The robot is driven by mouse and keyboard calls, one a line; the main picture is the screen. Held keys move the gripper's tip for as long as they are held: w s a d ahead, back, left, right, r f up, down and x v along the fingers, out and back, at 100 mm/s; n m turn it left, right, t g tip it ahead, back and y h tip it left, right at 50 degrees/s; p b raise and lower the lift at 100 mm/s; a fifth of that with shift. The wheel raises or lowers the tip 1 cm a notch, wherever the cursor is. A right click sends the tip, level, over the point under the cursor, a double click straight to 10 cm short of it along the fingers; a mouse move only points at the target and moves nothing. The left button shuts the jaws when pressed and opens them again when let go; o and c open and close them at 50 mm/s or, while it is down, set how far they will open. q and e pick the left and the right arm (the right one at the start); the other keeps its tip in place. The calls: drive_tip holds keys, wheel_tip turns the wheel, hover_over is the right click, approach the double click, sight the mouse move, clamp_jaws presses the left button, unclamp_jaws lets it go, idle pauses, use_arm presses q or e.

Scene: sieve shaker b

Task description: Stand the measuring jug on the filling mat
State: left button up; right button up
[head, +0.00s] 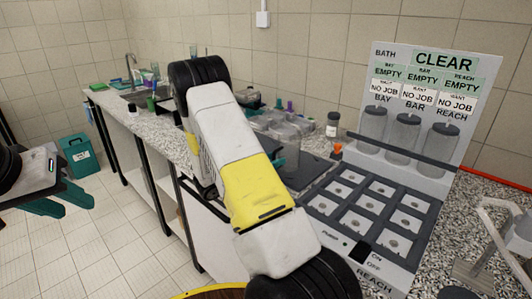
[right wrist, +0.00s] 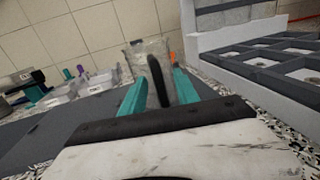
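The measuring jug is clear, with a black handle, and stands upright in the right wrist view (right wrist: 150,50). In the head view it shows partly behind my right arm (head: 287,135). My right gripper (right wrist: 158,88) has its teal fingers apart, one on each side of the black handle, with gaps visible. In the head view my arm hides most of this gripper. A dark grey mat (head: 308,172) lies on the counter by the jug; I cannot tell if it is the filling mat. My left gripper (head: 68,203) is open and empty at the far left, over the floor.
A grey rack with square pockets and an upright sign board (head: 420,150) stands right of the jug. Clear tubs (right wrist: 88,88) sit to the left. A small dark jar (head: 333,124) and an orange item (head: 337,150) stand close behind. A teal bin (head: 78,154) is on the floor.

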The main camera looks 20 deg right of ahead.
clamp_jaws()
idle(1.4)
